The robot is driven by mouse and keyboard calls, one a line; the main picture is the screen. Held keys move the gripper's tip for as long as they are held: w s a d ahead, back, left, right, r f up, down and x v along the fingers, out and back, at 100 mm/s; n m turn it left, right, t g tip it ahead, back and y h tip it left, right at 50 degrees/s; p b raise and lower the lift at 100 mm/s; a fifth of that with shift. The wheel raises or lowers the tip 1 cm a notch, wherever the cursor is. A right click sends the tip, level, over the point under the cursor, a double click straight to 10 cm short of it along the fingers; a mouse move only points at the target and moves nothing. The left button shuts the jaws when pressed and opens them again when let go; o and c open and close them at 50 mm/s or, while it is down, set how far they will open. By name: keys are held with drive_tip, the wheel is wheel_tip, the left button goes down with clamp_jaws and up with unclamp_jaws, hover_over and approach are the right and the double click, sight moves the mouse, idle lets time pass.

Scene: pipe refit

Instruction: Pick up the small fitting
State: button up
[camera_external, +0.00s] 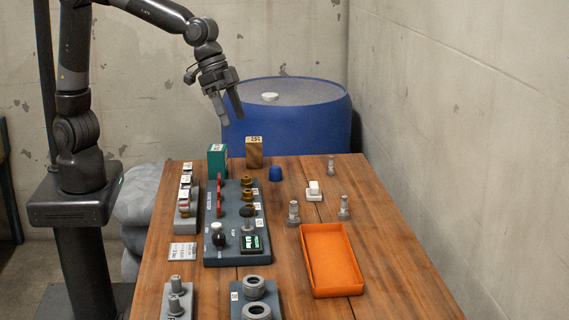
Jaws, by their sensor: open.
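Three loose grey metal fittings stand upright on the right part of the wooden table (400,260). The one behind the orange tray's left corner (293,212) looks largest. A slimmer one (344,207) stands to its right, and another small one (331,167) stands near the table's far right edge. I cannot tell for sure which is the task's small fitting. My gripper (232,118) is open and empty, fingers pointing down. It is in the air above the table's far end, left of all three fittings.
An orange tray (331,262) lies empty at the right. A dark panel (235,257) with valves and a gauge, a green box (217,160), a wooden block (254,152), a blue cup (275,173) and a white block (314,191) stand nearby. A blue barrel (300,125) stands behind the table.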

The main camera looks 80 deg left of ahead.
drive_tip(key=w+d+f+m, duration=0.1)
drive_tip(key=d+f, duration=0.3)
drive_tip(key=d, duration=0.4)
drive_tip(key=w+d+f+m, duration=0.15)
drive_tip(key=d+f, duration=0.25)
drive_tip(key=d, duration=0.4)
drive_tip(key=m, duration=0.2)
approach(253, 281)
drive_tip(key=shift+g, duration=0.4)
drive_tip(key=f, duration=0.1)
drive_tip(key=w+d+f, duration=0.2)
drive_tip(key=shift+f, duration=0.25)
drive_tip(key=shift+d+x, duration=0.2)
drive_tip(key=shift+x, duration=1.1)
drive_tip(key=shift+d+x, duration=0.15)
drive_tip(key=shift+x, duration=1.15)
drive_tip(key=shift+r, duration=0.1)
drive_tip(key=shift+c, duration=0.5)
drive_tip(key=c, duration=1)
drive_tip(key=shift+o, duration=0.2)
drive_tip(key=shift+r, duration=0.1)
